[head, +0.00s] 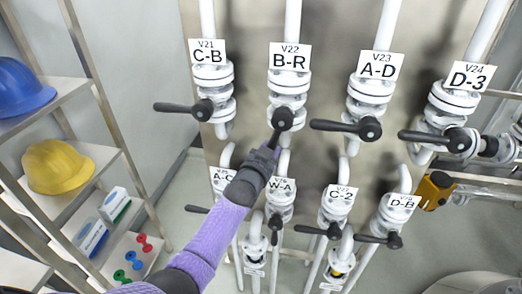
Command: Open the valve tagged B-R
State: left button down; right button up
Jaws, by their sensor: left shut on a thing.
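The valve tagged B-R (287,88) is a white flanged valve on a vertical pipe, second from left in the upper row. Its white tag (290,57) reads V22 B-R. Its black lever (281,120) points down and slightly left from the round hub, roughly along the pipe. My left gripper (270,147) comes up from below and is shut on the lever's lower end, hiding part of it. My right gripper is not in view.
Valves C-B (213,95), A-D (368,98) and D-3 (450,105) flank it, their levers pointing left. A lower row holds W-A (281,187), C-2 (340,194) and others. A shelf with a yellow helmet (58,166) and a blue helmet (22,88) stands left.

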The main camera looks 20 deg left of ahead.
pick_arm(q)
jog(key=shift+w+d+f+n+b, duration=0.15)
jog(key=shift+d+f+n+b, duration=0.15)
jog(key=shift+d+n, duration=0.4)
jog(key=shift+w+d+f+n+b, duration=0.1)
jog(key=shift+d+f+n+b, duration=0.15)
jog(key=shift+d+n, duration=0.4)
jog(key=shift+r+t, duration=0.1)
jog(key=shift+t, duration=0.2)
jog(key=shift+c, duration=2.2)
grip_release()
jog(key=shift+d+r, duration=0.1)
jog(key=shift+r, duration=0.05)
jog(key=s+p, duration=0.1)
jog(key=s, duration=0.9)
jog(key=shift+d+p, duration=0.15)
jog(key=shift+p, duration=0.2)
jog(key=shift+w, duration=0.1)
